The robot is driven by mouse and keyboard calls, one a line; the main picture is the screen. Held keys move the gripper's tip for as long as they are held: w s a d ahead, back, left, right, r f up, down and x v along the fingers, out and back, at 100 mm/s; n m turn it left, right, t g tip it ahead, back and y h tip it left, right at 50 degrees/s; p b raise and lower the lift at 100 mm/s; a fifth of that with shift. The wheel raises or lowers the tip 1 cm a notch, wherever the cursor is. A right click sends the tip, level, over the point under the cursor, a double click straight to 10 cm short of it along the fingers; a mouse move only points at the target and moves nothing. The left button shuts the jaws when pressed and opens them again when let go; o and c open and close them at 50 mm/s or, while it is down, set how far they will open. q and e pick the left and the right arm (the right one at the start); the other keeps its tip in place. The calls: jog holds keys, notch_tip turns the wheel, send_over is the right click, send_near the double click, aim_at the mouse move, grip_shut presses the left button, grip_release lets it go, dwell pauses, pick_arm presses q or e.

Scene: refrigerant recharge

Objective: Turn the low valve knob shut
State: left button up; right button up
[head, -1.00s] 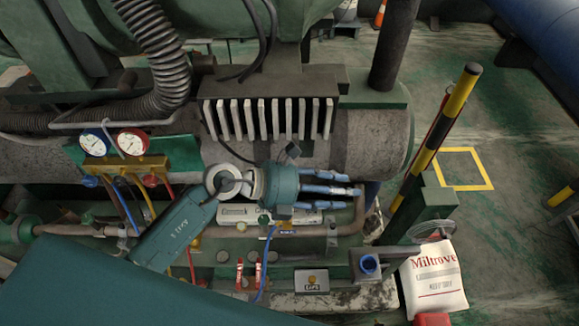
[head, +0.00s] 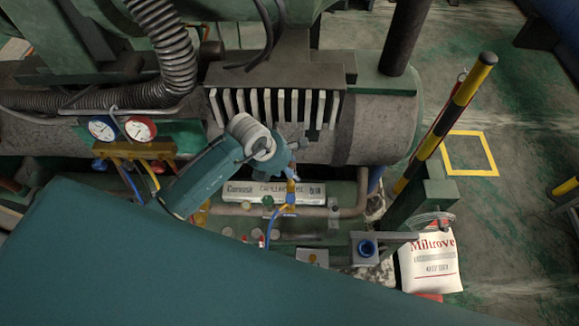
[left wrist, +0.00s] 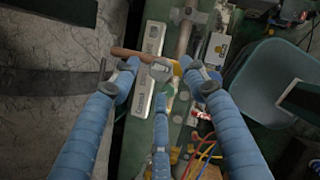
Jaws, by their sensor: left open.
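The gauge manifold (head: 135,150) stands at the left in the head view, with a blue-faced gauge (head: 102,128) and a red-faced gauge (head: 140,128). A blue knob (head: 100,165), apparently the low valve knob, is on its front under the blue gauge. My left gripper (head: 292,155) is to the right of the manifold, apart from the knob, over the white labelled box. Its fingers are foreshortened there. In the left wrist view the blue fingers of this gripper (left wrist: 161,70) are spread open, with nothing clearly held. My right gripper is not in view.
A white labelled box (head: 245,192) lies behind a pipe (head: 345,209). A blue hose (head: 272,225) rises to a fitting below my gripper. A grey bracket with a blue port (head: 366,247), a striped post (head: 455,115) and a white sack (head: 430,262) stand right.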

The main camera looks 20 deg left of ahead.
pick_arm(q)
jog(key=shift+x, duration=1.15)
jog(key=c, duration=1.1)
jog(key=shift+w+a+m+b, duration=0.1)
jog(key=shift+w+m+b, duration=0.1)
jog(key=shift+m+b, duration=0.2)
jog(key=m+b, duration=0.1)
jog(key=m+h+b, duration=0.1)
jog(key=b, duration=0.1)
jog(key=shift+w+f+m+g, duration=0.2)
jog(key=shift+m+g, duration=0.1)
jog(key=shift+g, duration=0.1)
jog(key=shift+c, duration=0.2)
jog(key=shift+s+r+m+b, duration=0.15)
jog(key=shift+r+m+b, duration=0.05)
jog(key=shift+m+b, duration=0.35)
jog(key=shift+r, duration=0.15)
